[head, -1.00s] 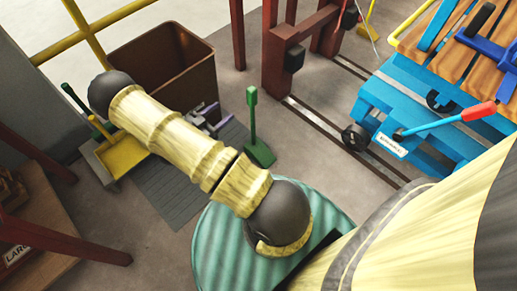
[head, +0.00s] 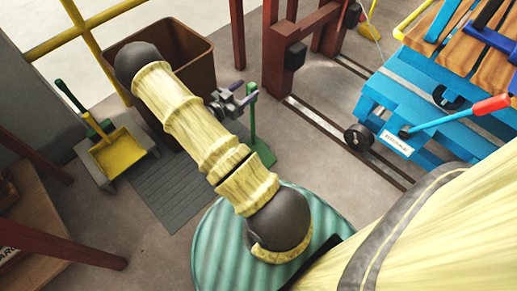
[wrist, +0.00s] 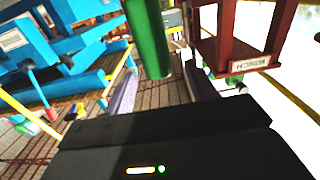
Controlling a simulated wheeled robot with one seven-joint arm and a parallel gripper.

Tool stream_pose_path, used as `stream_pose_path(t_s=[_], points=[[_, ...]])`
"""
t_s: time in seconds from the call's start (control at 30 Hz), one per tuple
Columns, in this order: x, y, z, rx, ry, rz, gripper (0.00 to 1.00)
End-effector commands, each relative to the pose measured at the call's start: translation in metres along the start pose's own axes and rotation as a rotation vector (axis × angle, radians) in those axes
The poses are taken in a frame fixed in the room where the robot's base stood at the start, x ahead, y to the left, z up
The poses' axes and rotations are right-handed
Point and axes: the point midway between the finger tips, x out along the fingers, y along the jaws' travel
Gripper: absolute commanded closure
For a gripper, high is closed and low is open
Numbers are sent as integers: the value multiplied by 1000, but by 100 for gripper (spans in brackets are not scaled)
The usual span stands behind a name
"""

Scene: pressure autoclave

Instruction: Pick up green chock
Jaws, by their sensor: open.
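The green chock (head: 262,152) stands on the floor, with a wide base and an upright post-like handle. My gripper (head: 247,97) is open, its purple fingers at the left side of the handle's upper part in the head view. I cannot tell whether they touch it. In the wrist view, the green handle (wrist: 148,40) is large and close at the top centre. My gripper's fingers (wrist: 155,85) show below it, partly hidden by my dark gripper body. The chock's base is not clear in the wrist view.
A brown bin (head: 190,70) stands behind my arm. A yellow dustpan (head: 122,152) lies left of a grey floor mat (head: 180,190). A blue cart (head: 400,110) stands on rails at the right. Dark red posts (head: 273,60) rise behind the chock.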

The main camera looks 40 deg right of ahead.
Motion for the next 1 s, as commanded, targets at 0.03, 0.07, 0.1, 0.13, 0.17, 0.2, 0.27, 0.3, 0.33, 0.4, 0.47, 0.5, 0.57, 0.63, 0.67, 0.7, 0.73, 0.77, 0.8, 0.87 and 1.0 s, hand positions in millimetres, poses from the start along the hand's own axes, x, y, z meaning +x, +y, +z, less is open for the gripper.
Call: stream_pose_path(t_s=[0.03, 0.07, 0.1, 0.13, 0.17, 0.2, 0.27, 0.3, 0.33, 0.4, 0.47, 0.5, 0.57, 0.63, 0.67, 0.7, 0.73, 0.77, 0.8, 0.87, 1.0], points=[[0, 0, 0, 0, 0, 0, 44], [0, 0, 0, 0, 0, 0, 44], [1, 0, 1, 0, 0, 0, 44], [2, 0, 2, 0, 0, 1, 44], [4, 0, 2, 1, 0, 1, 44], [8, 1, 4, 1, 0, 2, 44], [14, 1, 5, 2, 0, 4, 44], [20, 1, 6, 2, -1, 3, 44], [23, 1, 7, 3, -1, 3, 44], [33, 2, 8, 2, 0, 4, 44], [42, 2, 6, 4, 1, 4, 44], [46, 1, 6, 3, 0, 2, 44], [50, 1, 5, 2, -1, 2, 44], [52, 1, 4, 1, -1, 1, 44], [52, 1, 3, 1, -1, 1, 44], [52, 1, 3, 1, -1, 0, 44], [52, 1, 3, 1, -1, 0, 44], [52, 1, 3, 1, -1, 0, 44], [52, 1, 3, 1, -1, 0, 44], [52, 1, 3, 1, -1, 0, 44], [52, 1, 3, 1, 0, 0, 44]])
